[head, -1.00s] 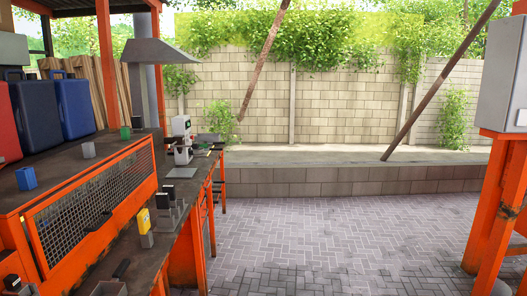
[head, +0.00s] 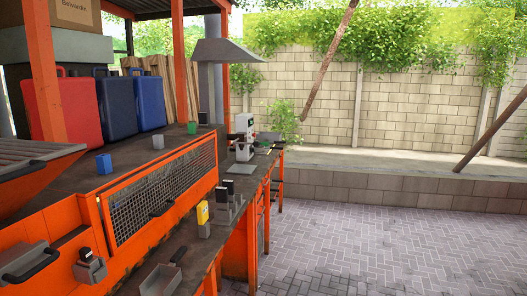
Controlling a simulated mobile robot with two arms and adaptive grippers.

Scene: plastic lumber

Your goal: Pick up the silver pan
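A grey, pan-like item with a dark handle (head: 162,281) lies on the lower workbench near the bottom of the head view. I cannot tell whether it is the silver pan. Another grey, shallow pan-like shape (head: 266,137) shows at the far end of the bench, behind a white and black machine (head: 244,138). It is small and partly hidden, so its form is unclear. Neither of my grippers is in view.
An orange-framed workbench (head: 150,215) with a mesh panel runs along the left. Red and blue cases (head: 118,107) stand on its upper shelf. A yellow-topped item (head: 203,213) stands on the lower counter. The paved floor (head: 380,245) to the right is clear.

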